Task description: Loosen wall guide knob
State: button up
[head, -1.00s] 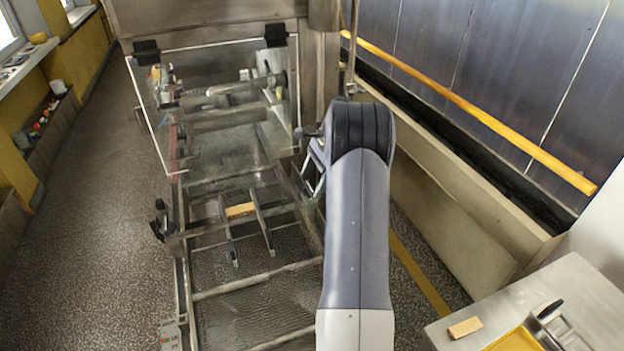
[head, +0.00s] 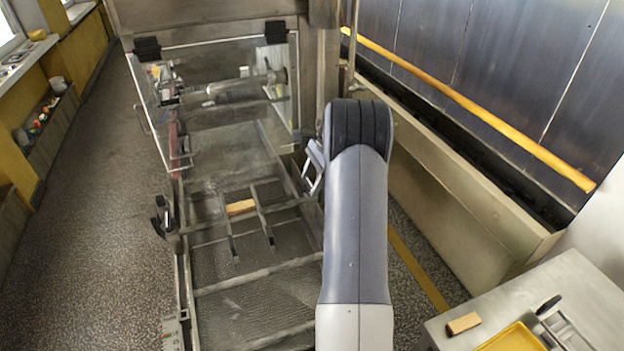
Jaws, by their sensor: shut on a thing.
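Two thin wall guides (head: 264,222) stand over the wire mesh belt (head: 240,313), with a tan block (head: 240,207) between them. A cross bar (head: 205,226) carries them. A black knob (head: 159,214) shows at the bar's left end, outside the frame. My gripper (head: 312,181) is at the right side of the machine, near the bar's right end, partly hidden by my arm. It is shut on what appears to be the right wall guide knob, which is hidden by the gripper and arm.
A clear hood (head: 225,135) with black hinges covers the far belt. At the lower right a metal table (head: 590,290) holds a tan block (head: 463,323) and a yellow tray (head: 515,338). A yellow rail (head: 470,108) runs along the right wall. The left floor is clear.

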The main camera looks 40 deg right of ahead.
jog(key=shift+n, duration=0.4)
jog(key=n, duration=0.2)
jog(key=n+g, duration=0.1)
jog(key=shift+w+n+g, duration=0.2)
jog(key=shift+n+g, duration=0.1)
jog(key=shift+n, duration=0.1)
jog(key=shift+o, duration=0.2)
jog(key=n, duration=0.2)
jog(key=n+g, duration=0.1)
jog(key=n, duration=0.1)
jog(key=shift+w+g, duration=0.1)
jog(key=shift+g, duration=0.2)
jog(key=n, duration=0.2)
jog(key=n+g+h, duration=0.1)
jog(key=n, duration=0.2)
jog(key=shift+w+a+h, duration=0.1)
jog(key=shift+a+h, duration=0.05)
jog(key=shift+h, duration=0.15)
jog(key=shift+n+g+h, duration=0.5)
jog(key=shift+n+h, duration=0.2)
jog(key=shift+n, duration=1.5)
jog(key=o, duration=1)
jog(key=shift+c, duration=0.2)
